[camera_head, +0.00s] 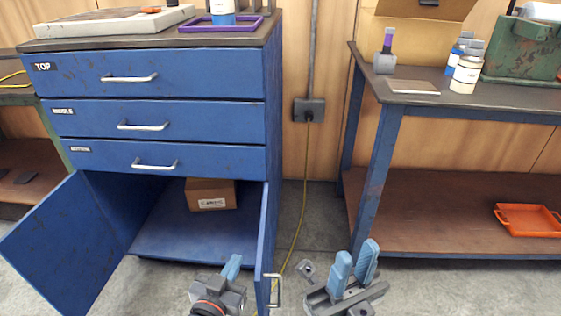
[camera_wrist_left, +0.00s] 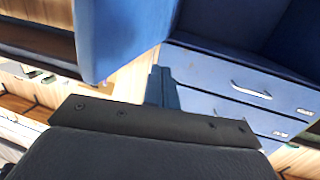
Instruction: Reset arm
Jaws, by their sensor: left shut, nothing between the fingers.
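My left gripper (camera_head: 232,267) is at the bottom of the head view, just left of the cabinet's open right door (camera_head: 265,245). Its blue fingers are together and empty; they also show in the left wrist view (camera_wrist_left: 162,88). My right gripper (camera_head: 356,262) is right of that door, over the floor. Its two blue fingers stand apart with nothing visible between them. The blue cabinet (camera_head: 185,85) has three closed drawers, with both lower doors open.
A cardboard box (camera_head: 211,194) sits inside the cabinet's lower compartment. The open left door (camera_head: 65,245) sticks out at the left. A workbench (camera_head: 460,98) with bottles stands at the right, with an orange tray (camera_head: 528,219) on its lower shelf. A yellow cable (camera_head: 303,200) hangs between them.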

